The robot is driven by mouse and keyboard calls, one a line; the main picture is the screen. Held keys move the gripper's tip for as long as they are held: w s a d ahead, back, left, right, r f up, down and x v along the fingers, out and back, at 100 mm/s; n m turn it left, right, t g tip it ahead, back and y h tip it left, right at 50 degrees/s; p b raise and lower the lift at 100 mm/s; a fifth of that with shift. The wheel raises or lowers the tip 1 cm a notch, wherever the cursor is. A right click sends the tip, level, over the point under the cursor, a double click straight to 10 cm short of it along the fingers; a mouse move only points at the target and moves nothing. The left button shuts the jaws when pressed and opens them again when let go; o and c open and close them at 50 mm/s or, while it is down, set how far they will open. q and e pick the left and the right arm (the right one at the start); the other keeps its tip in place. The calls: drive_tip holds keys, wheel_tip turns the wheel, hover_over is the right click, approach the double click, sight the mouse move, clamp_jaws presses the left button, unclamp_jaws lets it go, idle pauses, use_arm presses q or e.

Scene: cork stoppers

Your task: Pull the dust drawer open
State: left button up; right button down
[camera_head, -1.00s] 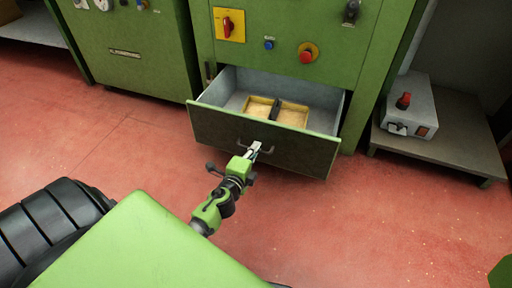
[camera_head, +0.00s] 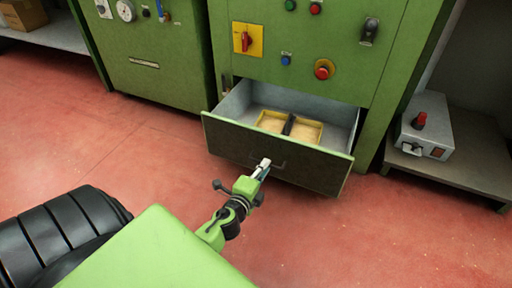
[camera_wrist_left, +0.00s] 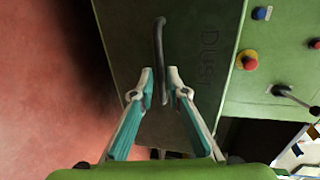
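The dust drawer (camera_head: 275,153) stands pulled out of the green cabinet, with its inside showing in the head view. Its dark green front carries a "DUST" mark (camera_wrist_left: 208,48) in the left wrist view. The bar handle (camera_wrist_left: 159,45) runs between the fingers of my left gripper (camera_wrist_left: 161,80). The fingers are apart, one on each side of the bar, with gaps showing beside it. In the head view my left gripper (camera_head: 262,168) is at the handle, hiding part of it. My right gripper is not in view.
The cabinet panel (camera_head: 300,45) above has a red emergency button (camera_head: 324,69) and switches. A low table (camera_head: 465,160) with a grey box (camera_head: 424,127) stands at the right. Red floor in front is clear.

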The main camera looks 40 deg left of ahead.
use_arm(q)
drive_tip(key=v, duration=0.9)
drive_tip(key=shift+r, duration=0.1)
